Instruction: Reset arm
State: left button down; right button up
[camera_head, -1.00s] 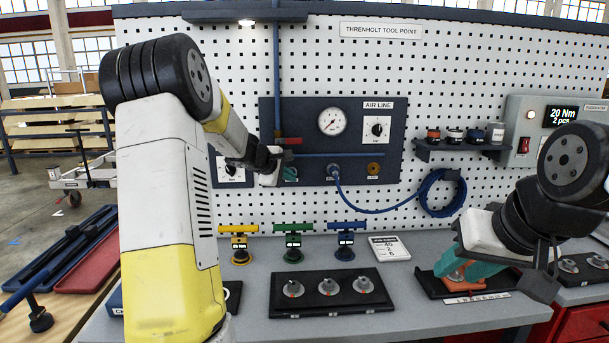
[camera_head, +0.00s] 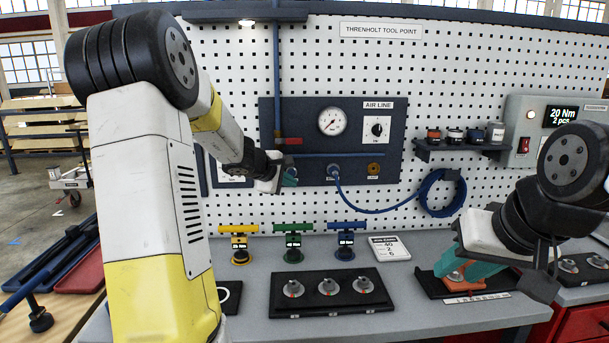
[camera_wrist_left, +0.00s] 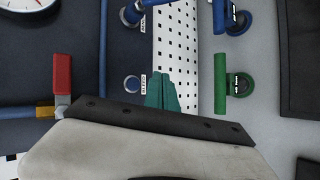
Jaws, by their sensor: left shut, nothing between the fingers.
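My left gripper (camera_head: 289,176) is in front of the left part of the air line panel (camera_head: 350,107) in the head view. In the left wrist view its teal fingers (camera_wrist_left: 162,94) are together with nothing between them. My right gripper (camera_head: 470,264) is low at the right, over a dark tray (camera_head: 432,284) on the bench. An orange piece (camera_head: 458,277) shows by its teal fingers.
Yellow (camera_head: 239,229), green (camera_head: 293,227) and blue (camera_head: 346,226) T-handled tools stand on the grey bench (camera_head: 400,312). A black tray (camera_head: 318,309) with three round metal parts lies in front. A blue hose (camera_head: 385,212) hangs from the panel. A red lever (camera_wrist_left: 62,76) is near my left wrist.

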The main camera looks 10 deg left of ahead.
pick_arm(q)
jog(key=s+d+r+m+g+h, duration=0.1)
jog(key=s+d+r+m, duration=0.3)
jog(key=s, duration=0.3)
jog(key=s+d+r+m+g+h, duration=0.1)
jog(key=s+d+r+m, duration=0.25)
jog(key=s+d, duration=0.4)
jog(key=s+a+f+m+g+y, duration=0.1)
jog(key=s+m, duration=0.3)
jog(key=s, duration=0.7)
jog(key=s+a+f+m+g+y, duration=0.1)
jog(key=s+m, duration=0.4)
jog(key=s, duration=0.6)
notch_tip(320, 180, down, 3)
jog(key=shift+s+a+r+g+y, duration=0.2)
jog(key=shift+s+a+g+y, duration=0.25)
jog(key=shift+y, duration=0.25)
jog(key=shift+w, duration=0.15)
